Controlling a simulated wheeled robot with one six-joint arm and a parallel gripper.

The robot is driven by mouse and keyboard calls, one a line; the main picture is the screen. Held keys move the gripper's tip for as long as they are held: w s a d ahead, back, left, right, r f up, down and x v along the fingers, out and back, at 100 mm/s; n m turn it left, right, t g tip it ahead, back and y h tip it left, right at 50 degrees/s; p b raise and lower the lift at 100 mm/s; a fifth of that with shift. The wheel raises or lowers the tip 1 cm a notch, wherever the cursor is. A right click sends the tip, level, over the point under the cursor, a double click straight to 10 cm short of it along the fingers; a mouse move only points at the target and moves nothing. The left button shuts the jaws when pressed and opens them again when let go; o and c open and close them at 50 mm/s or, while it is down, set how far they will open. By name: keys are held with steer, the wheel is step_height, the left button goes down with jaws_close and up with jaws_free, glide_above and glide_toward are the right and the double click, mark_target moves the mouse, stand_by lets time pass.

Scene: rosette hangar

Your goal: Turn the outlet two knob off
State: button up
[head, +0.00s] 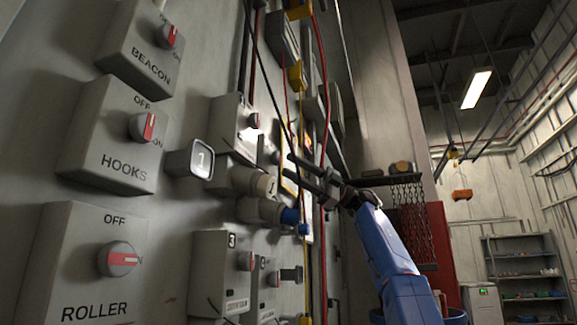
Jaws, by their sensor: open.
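I cannot make out which knob is outlet two's; no label "2" is readable. My gripper (290,169) is open and empty. In the picture its dark fingers point left toward the wall, between the upper and lower boxes, in front of the sockets. Depth to the wall is unclear, and cables cross near the fingers.
Boxes labelled BEACON (146,58), HOOKS (115,136) and ROLLER (84,265) line the near wall. Red and yellow cables hang near my gripper. A shelf unit (521,265) stands far right.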

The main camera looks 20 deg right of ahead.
steer(key=s+v, duration=0.1)
steer(key=v, duration=1.4)
steer(key=shift+w, duration=0.45)
steer(key=shift+r, duration=0.15)
